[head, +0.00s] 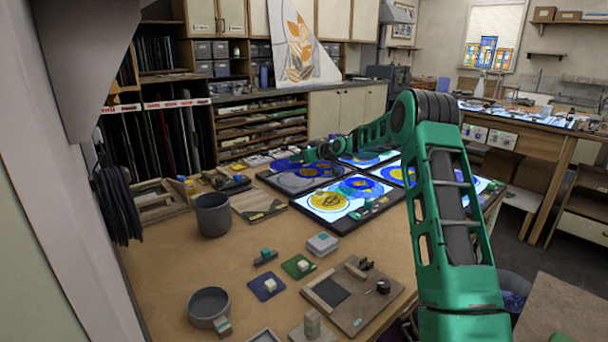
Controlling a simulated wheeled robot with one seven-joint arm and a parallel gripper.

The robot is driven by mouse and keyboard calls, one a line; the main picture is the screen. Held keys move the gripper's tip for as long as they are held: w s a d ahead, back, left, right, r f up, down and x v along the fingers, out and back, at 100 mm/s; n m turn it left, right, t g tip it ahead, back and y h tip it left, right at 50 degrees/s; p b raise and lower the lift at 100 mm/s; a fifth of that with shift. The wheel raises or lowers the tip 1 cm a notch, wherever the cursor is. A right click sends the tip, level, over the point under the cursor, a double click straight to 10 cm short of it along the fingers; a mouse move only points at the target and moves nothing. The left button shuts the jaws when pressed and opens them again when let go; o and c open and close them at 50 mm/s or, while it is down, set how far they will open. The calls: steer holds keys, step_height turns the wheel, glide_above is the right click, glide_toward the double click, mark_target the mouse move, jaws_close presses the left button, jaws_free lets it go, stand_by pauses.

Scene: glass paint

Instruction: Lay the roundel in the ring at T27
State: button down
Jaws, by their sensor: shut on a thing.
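My gripper (299,158) is at the end of the green arm, over the back left of the lit panels, small and far off. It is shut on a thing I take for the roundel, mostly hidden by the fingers. A blue round patch (284,164) shows just left of it; I cannot tell whether it is held or lies on the panel. The near panel (318,213) bears a yellow disc (328,201) and a blue disc (361,186) in ring patterns. The unlit-looking panel (285,181) lies behind it. The mark T27 cannot be read.
A grey bucket (212,214) stands left of the panels. A shallow round tin (207,307), small blocks on blue (268,286) and green (298,266) pads, and a wooden board (352,299) are on the near bench. Bare bench lies between the bucket and the pads.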

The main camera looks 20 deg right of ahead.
glide_above(308, 177)
step_height(308, 177, down, 3)
steer(key=shift+w+a+f, duration=0.1)
steer(key=shift+w+a, duration=0.05)
steer(key=shift+f, duration=1.9)
steer(key=shift+f, duration=0.1)
steer(key=c, duration=1.7)
jaws_free()
steer(key=shift+o, duration=0.2)
steer(key=shift+s+r, duration=0.2)
steer(key=v, duration=1.1)
steer(key=shift+s+r, duration=0.1)
steer(key=shift+s, duration=0.2)
